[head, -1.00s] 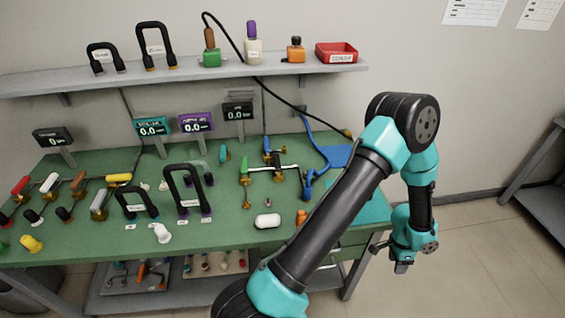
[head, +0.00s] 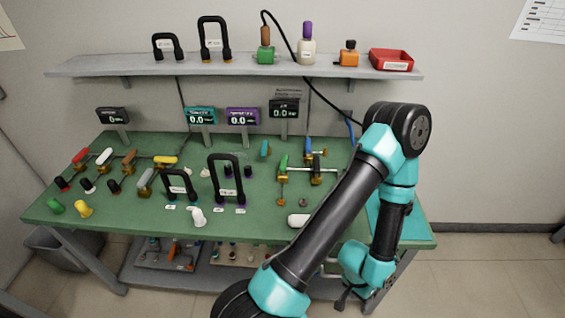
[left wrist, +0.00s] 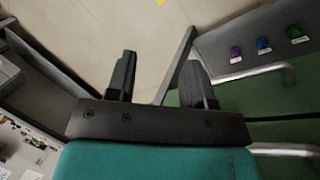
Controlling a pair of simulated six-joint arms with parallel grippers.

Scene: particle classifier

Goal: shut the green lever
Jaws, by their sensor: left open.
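The green lever (head: 283,166) stands upright on a brass valve fitting at the right of the green workbench (head: 120,225), left of a horizontal pipe. The left arm crosses the right part of the head view. My left gripper (head: 343,298) hangs low in front of the bench's right end, well away from the lever. In the left wrist view its two dark fingers (left wrist: 160,78) are apart with nothing between them. The lever is not seen in that view. My right gripper is in neither view.
A white capsule-like object (head: 298,220) lies near the front edge. A shelf (head: 140,68) with bottles runs above.

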